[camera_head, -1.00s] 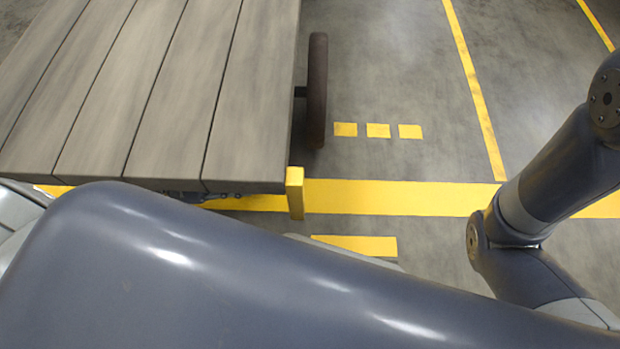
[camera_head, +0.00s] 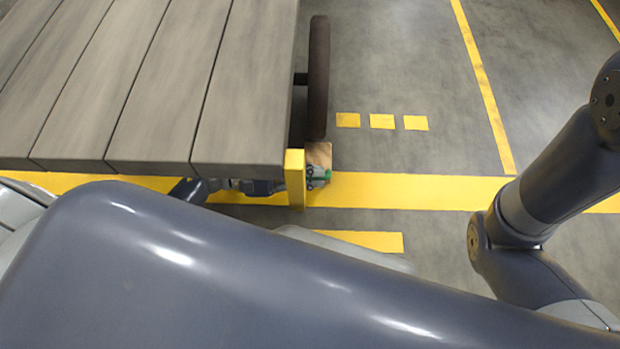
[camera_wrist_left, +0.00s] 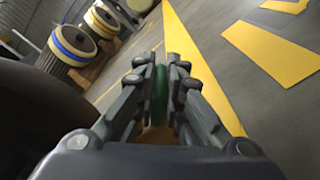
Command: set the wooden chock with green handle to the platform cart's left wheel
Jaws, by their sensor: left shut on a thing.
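The platform cart (camera_head: 165,80) fills the upper left of the head view with its grey plank deck. Its dark wheel (camera_head: 318,80) stands beside the deck's right edge. The wooden chock (camera_head: 319,153) is at the near end of this wheel; I cannot tell whether they touch. Its green handle (camera_head: 327,177) points toward me. My left gripper (camera_head: 314,176) is shut on the handle, partly hidden behind a yellow post. In the left wrist view the fingers (camera_wrist_left: 160,75) close on both sides of the green handle (camera_wrist_left: 159,95). My right gripper is out of view.
The yellow post (camera_head: 295,180) stands at the deck's near right corner, close to my left gripper. A yellow floor stripe (camera_head: 420,192) runs past the chock. Floor right of the wheel is clear. Stacked rotors (camera_wrist_left: 72,43) show in the left wrist view.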

